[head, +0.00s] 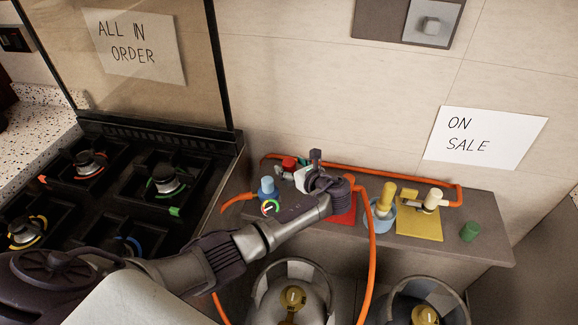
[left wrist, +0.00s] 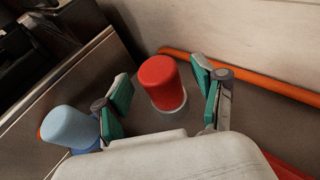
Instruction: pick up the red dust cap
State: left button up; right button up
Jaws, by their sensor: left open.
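The red dust cap (head: 289,163) stands upright on the grey shelf at the back, near the wall. In the left wrist view the red dust cap (left wrist: 160,80) is a red, slightly tapered cylinder on a pale round base. My left gripper (head: 294,170) reaches over the shelf right at the cap and partly hides its lower part. In the left wrist view its two green-padded fingers (left wrist: 161,78) are open, one on each side of the cap, with gaps visible. My right gripper is in neither view.
A light blue cap (head: 267,185) stands close by, left of the gripper. An orange hose (head: 405,170) runs along the back of the shelf (head: 480,215). A black stove (head: 130,180) is at left; gas cylinders (head: 290,298) stand below.

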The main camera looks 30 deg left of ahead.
pick_arm(q)
jog(key=shift+a, duration=0.1)
jog(key=c, duration=1)
jog(key=shift+c, duration=0.2)
